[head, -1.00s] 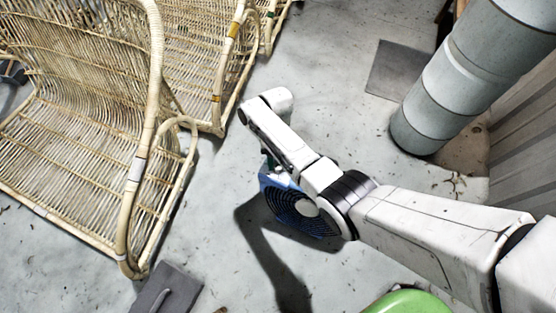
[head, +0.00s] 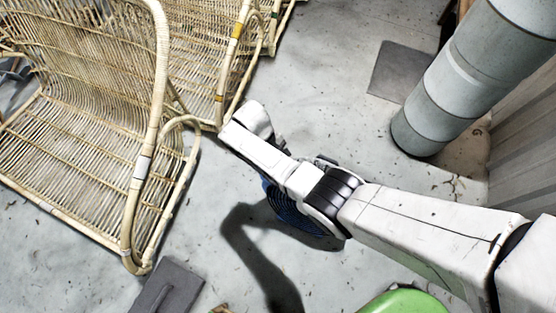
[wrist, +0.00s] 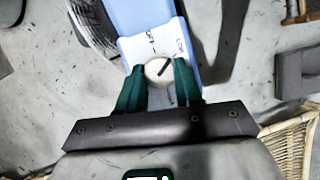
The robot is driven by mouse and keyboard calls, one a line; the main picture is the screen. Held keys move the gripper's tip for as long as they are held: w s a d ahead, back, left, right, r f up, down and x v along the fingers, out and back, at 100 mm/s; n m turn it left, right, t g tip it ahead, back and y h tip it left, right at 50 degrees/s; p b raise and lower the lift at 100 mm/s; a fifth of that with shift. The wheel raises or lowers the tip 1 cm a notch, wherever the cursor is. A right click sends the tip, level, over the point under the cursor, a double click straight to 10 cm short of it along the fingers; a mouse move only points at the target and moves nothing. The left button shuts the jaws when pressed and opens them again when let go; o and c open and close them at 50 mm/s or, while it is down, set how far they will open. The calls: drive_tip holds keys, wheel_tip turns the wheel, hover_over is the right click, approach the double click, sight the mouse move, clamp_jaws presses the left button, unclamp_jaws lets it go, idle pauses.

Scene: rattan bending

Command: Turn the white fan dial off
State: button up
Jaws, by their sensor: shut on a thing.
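The blue fan (head: 293,214) stands on the floor in the head view, mostly hidden under my arm. In the wrist view its light blue body (wrist: 200,15) and part of its dark grille (wrist: 92,30) show. The round white dial (wrist: 154,72), with a dark pointer mark, sits on a pale panel with small markings. My gripper (wrist: 159,69) has two green fingers, one on each side of the dial, and is shut on it. The fingers hide the dial's side edges. In the head view my gripper is hidden behind my arm.
Rattan chairs (head: 95,130) stand at the left and top left in the head view. A large grey duct (head: 465,80) is at the upper right. A green round object (head: 405,303) and a dark grey block (head: 167,288) are at the bottom.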

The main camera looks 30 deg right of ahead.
drive_tip(key=n+p, duration=0.1)
drive_tip(key=n, duration=0.1)
drive_tip(key=n+t+h+p, duration=0.1)
drive_tip(key=n, duration=0.2)
drive_tip(key=shift+a+r+n+t+h, duration=0.2)
drive_tip(key=shift+n+t+h, duration=0.1)
drive_tip(key=n+p, duration=0.1)
drive_tip(key=n, duration=0.1)
drive_tip(key=n+t+p, duration=0.1)
drive_tip(key=n+p, duration=0.1)
drive_tip(key=shift+s+f+n+t+h, duration=0.1)
drive_tip(key=shift+s+n+t+h, duration=0.05)
drive_tip(key=shift+n+t+h, duration=0.2)
drive_tip(key=shift+n, duration=0.25)
drive_tip(key=o, duration=1)
drive_tip(key=shift+s, duration=0.1)
drive_tip(key=shift+o, duration=0.2)
drive_tip(key=p+v, duration=0.3)
drive_tip(key=v, duration=0.7)
drive_tip(key=shift+a+r+p, duration=0.25)
drive_tip(key=shift+p, duration=0.15)
